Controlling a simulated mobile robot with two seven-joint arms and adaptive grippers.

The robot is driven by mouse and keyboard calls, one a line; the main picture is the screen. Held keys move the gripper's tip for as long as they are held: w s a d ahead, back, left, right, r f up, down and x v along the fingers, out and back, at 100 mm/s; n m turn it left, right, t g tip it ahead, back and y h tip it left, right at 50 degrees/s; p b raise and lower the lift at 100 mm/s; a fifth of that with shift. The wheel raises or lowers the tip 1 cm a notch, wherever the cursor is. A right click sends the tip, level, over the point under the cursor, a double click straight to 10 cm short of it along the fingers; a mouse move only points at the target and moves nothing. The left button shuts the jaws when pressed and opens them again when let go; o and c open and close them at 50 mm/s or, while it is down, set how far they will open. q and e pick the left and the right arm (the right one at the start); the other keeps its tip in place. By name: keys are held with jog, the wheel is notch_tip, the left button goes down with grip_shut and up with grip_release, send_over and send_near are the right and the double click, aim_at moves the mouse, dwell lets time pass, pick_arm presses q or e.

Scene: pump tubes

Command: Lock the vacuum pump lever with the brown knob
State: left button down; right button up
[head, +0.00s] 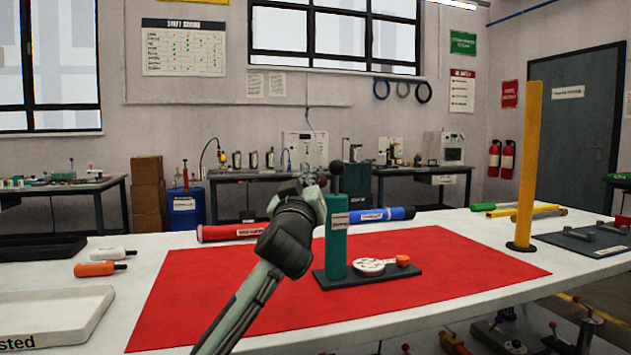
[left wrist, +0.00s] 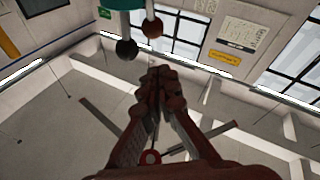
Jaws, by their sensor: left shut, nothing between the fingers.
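The vacuum pump is a teal upright cylinder (head: 336,255) with a white label, on a dark base plate (head: 390,278) on the red mat. A dark ball knob (head: 336,168) stands on a stem at its top. In the left wrist view, part of the teal body (left wrist: 118,5) shows at the top, with a black knob (left wrist: 127,48) and a brown knob (left wrist: 152,28) beside it. In the head view I cannot make out the brown knob. My left gripper (head: 317,178) is shut and empty, close beside the pump's top; its fingertips (left wrist: 156,72) point toward the knobs. My right gripper is out of view.
A white round gauge-like part (head: 368,265) with an orange end sits on the base. Red (head: 225,233) and blue (head: 385,214) tubes lie behind. A yellow post (head: 528,165) stands right. A white tray (head: 60,300) lies left. The red mat (head: 440,255) has free room.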

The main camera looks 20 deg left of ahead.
pick_arm(q)
jog(key=shift+w+f, duration=0.3)
jog(key=shift+w, duration=0.4)
jog(key=shift+w+f, duration=0.25)
jog(key=shift+w, duration=0.4)
jog(key=shift+w+f, duration=0.3)
jog(key=shift+w, duration=0.4)
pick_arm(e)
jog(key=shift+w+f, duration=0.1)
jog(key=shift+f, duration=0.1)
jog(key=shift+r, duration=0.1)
pick_arm(q)
jog(key=w+g+p, duration=0.1)
jog(key=p, duration=0.1)
jog(key=shift+w+a+f+n+p, duration=0.1)
jog(key=shift+w+f+n+p, duration=0.05)
jog(key=shift+n+p, duration=0.15)
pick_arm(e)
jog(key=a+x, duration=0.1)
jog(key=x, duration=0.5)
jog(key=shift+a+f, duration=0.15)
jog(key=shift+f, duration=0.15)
